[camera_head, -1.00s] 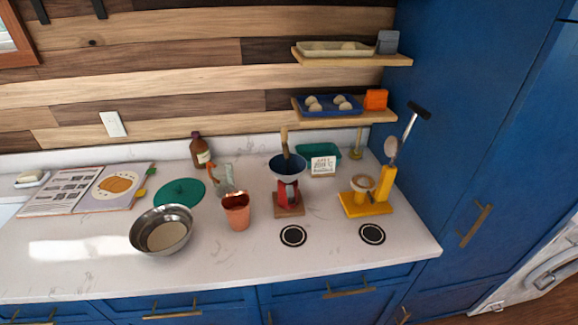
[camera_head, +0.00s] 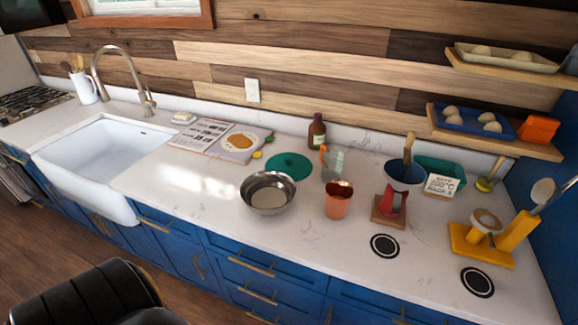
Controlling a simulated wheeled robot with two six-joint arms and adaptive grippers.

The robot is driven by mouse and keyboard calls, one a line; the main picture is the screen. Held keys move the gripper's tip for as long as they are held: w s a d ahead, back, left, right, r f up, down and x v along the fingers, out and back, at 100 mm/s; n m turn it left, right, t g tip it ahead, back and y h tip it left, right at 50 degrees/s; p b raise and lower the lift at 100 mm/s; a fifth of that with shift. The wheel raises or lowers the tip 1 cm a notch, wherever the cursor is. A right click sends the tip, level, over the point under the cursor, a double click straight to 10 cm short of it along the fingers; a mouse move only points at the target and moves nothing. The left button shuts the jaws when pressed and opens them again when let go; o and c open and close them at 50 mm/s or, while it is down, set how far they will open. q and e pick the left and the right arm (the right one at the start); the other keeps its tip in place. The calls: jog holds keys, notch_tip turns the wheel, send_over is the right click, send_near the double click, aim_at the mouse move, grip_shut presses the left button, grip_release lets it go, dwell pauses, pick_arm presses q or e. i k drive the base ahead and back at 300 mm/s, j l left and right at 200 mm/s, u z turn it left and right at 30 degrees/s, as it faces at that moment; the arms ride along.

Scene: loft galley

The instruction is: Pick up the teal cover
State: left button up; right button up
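The teal cover (camera_head: 288,166) is a round, flat lid with a small knob. It lies on the white counter (camera_head: 190,208), behind the steel bowl (camera_head: 268,192) and to the right of the open recipe book (camera_head: 222,138). Its front edge is close to the bowl's rim; I cannot tell whether they touch. Neither of my grippers shows in the head view.
A copper cup (camera_head: 339,200), a brown bottle (camera_head: 316,132) and a spray bottle (camera_head: 332,162) stand near the cover. The sink (camera_head: 98,158) is left; a black chair (camera_head: 88,298) stands in front.

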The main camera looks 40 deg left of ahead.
aim_at(298, 167)
jog(key=u, duration=1.3)
jog(key=i+j+z, duration=0.1)
jog(key=j, duration=0.3)
jog(key=i+j+z, duration=0.15)
jog(key=j, duration=0.3)
jog(key=i+j+z, duration=0.1)
jog(key=j, duration=0.3)
